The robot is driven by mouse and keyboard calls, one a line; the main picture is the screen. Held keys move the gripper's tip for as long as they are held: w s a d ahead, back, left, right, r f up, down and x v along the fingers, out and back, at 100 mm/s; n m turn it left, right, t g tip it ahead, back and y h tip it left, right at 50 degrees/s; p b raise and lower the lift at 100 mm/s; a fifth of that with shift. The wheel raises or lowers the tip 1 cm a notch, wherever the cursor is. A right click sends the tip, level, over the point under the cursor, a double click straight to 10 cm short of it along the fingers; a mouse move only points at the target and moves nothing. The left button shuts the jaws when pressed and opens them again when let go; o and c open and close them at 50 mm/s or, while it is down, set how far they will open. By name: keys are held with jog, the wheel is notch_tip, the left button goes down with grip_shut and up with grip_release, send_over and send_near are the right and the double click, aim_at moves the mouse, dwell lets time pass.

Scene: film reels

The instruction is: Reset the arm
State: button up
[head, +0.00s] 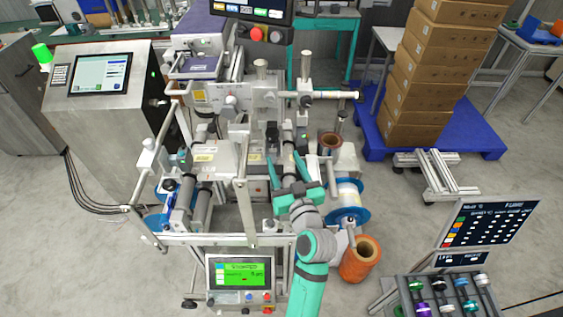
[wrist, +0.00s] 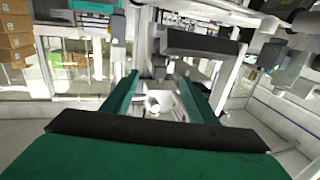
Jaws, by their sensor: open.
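My gripper (head: 284,158) is in the middle of the head view, in front of the film-reel machine (head: 215,158). Its two teal fingers point away from me, spread apart. In the wrist view my gripper (wrist: 160,82) shows both fingers open, with no object held between them. A small white part of the machine shows beyond and below the gap. My arm comes up from the bottom of the head view, bent at the wrist. Whether the fingers touch the machine cannot be told.
An orange reel (head: 361,260) stands low right of my arm, near a blue-flanged reel (head: 347,205). A control panel (head: 240,275) showing a green screen is left of my arm. Stacked boxes (head: 430,75) stand on a blue pallet (head: 470,137). Floor at right is partly clear.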

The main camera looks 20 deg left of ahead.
jog(key=s+d+f+m+h, duration=0.1)
jog(key=s+d+f, duration=0.1)
jog(key=s, duration=0.1)
jog(key=s+d+f+m+t+h, duration=0.1)
jog(key=s+d+f+h, duration=0.1)
jog(key=d+f, duration=0.1)
jog(key=shift+s+d+t, duration=0.3)
jog(key=shift+s, duration=0.1)
jog(key=s+d+f+m+h, duration=0.1)
jog(key=s+d+f+h, duration=0.25)
jog(key=s+d, duration=0.55)
jog(key=s+f+m+h, duration=0.1)
jog(key=s+f, duration=0.1)
jog(key=s, duration=1.1)
jog(key=s+f+m+g+h, duration=0.1)
jog(key=s+f+m+h, duration=0.1)
jog(key=s, duration=1.1)
jog(key=shift+d+f+m, duration=0.3)
jog(key=shift+d+f, duration=0.1)
jog(key=shift+f, duration=0.1)
jog(key=shift+w, duration=0.1)
